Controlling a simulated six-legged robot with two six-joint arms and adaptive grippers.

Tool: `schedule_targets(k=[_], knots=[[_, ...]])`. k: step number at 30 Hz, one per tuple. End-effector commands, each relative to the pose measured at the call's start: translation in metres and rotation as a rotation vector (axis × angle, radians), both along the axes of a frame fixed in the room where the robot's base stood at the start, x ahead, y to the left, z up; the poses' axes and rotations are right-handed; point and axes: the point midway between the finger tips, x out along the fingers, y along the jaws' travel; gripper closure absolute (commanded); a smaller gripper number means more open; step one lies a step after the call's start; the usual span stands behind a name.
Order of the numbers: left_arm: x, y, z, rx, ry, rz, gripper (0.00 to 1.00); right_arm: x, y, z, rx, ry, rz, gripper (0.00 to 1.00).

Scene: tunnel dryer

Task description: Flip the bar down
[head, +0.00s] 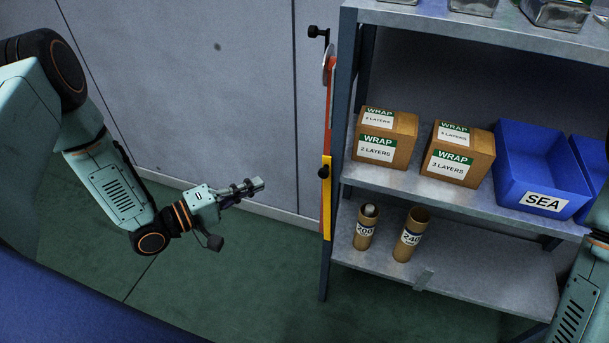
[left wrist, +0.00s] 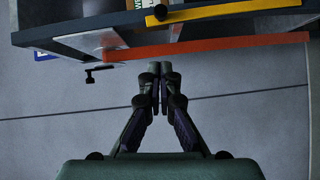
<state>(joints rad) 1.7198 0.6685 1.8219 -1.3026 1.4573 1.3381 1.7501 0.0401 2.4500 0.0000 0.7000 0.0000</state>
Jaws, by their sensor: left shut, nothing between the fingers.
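A narrow upright bar runs along the left side post of the shelf unit in the head view. It has a red part (head: 329,100) above and a yellow part (head: 326,205) below, with a black knob (head: 323,172) on it. In the left wrist view, the red part (left wrist: 215,46) and yellow part (left wrist: 235,11) cross the top as two separate strips. My left gripper (head: 259,184) is shut and empty, to the left of the bar and apart from it; its fingertips (left wrist: 164,75) show below the red strip in the wrist view. My right gripper is out of view.
The shelf unit (head: 479,208) holds two WRAP boxes (head: 386,138) (head: 458,155), blue bins (head: 540,165) and two cardboard tubes (head: 367,225) (head: 411,235). A black-ended peg (head: 314,32) sticks out near the bar's top. Open green floor (head: 240,280) lies below my left gripper.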

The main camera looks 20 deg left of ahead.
Motion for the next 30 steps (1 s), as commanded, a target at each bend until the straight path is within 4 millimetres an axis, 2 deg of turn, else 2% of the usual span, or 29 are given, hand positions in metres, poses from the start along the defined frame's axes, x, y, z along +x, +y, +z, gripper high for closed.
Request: schedule_targets(k=[17, 24, 30], knots=[[0.073, -0.061, -0.006, 0.002, -0.003, -0.006, 1.0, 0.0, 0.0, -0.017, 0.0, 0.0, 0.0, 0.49], [0.074, -0.088, -0.009, 0.001, 0.0, -0.003, 1.0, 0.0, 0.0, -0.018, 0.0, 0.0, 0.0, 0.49], [0.075, -0.096, -0.01, 0.001, -0.001, -0.001, 1.0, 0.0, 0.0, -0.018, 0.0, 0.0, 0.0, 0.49]])
